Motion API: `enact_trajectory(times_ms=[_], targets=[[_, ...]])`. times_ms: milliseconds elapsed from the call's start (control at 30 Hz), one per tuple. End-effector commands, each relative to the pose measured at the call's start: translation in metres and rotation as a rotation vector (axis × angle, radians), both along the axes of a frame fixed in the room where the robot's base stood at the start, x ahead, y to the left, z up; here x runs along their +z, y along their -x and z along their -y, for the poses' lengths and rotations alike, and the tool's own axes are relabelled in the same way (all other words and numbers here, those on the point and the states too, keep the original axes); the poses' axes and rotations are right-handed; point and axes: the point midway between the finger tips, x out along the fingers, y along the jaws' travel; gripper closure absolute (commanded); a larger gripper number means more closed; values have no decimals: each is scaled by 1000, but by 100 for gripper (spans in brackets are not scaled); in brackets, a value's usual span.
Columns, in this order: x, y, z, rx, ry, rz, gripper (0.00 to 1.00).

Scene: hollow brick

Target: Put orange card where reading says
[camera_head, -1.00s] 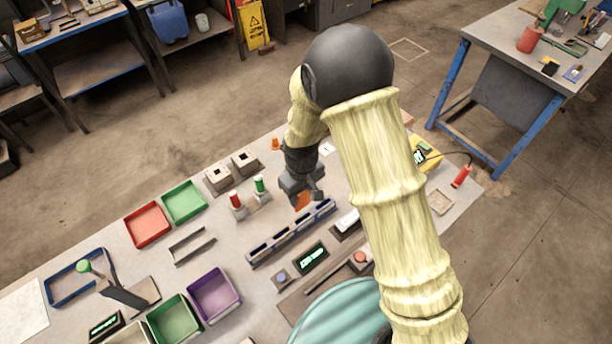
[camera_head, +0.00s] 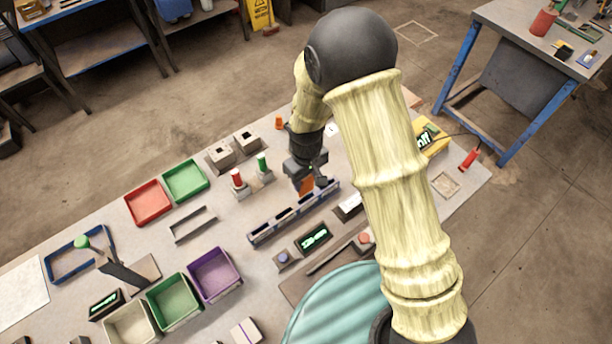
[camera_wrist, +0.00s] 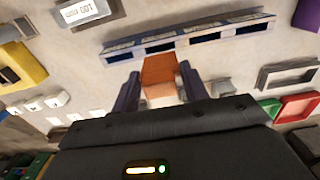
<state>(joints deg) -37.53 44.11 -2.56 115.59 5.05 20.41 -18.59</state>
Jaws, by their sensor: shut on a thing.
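My gripper (camera_head: 308,178) is shut on the orange card (camera_head: 306,187). In the wrist view the card (camera_wrist: 160,70) stands out between the two dark fingers, its lower part paler. The long grey-blue rack (camera_head: 262,238) with several dark slots lies just in front of the card; in the wrist view the rack (camera_wrist: 190,38) runs just past the card's tip. I cannot tell whether card and rack touch. A small dark display (camera_head: 314,238) with green characters sits in front of the rack; its reading is too small to make out.
Red (camera_head: 148,203), green (camera_head: 185,181) and purple (camera_head: 215,273) trays stand to the left. Red and green cylinders (camera_head: 262,163) on blocks stand behind the rack. A yellow device (camera_head: 432,138) with a green display is at the right. My arm hides part of the table.

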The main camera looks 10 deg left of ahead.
Motion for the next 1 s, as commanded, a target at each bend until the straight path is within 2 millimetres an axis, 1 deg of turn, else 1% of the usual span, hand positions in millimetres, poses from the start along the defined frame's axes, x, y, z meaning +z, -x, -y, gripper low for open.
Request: enact_trajectory(times_ms=[33, 233, 300, 467, 800, 1000], targets=[[-8, 0, 0, 0, 0, 0, 77], [-24, 0, 0, -1, 0, 0, 77], [-20, 0, 0, -1, 0, 1, 77], [-20, 0, 0, -1, 0, 0, 77], [-27, 1, 1, 0, 0, 0, 77], [-28, 1, 1, -1, 0, 0, 77]])
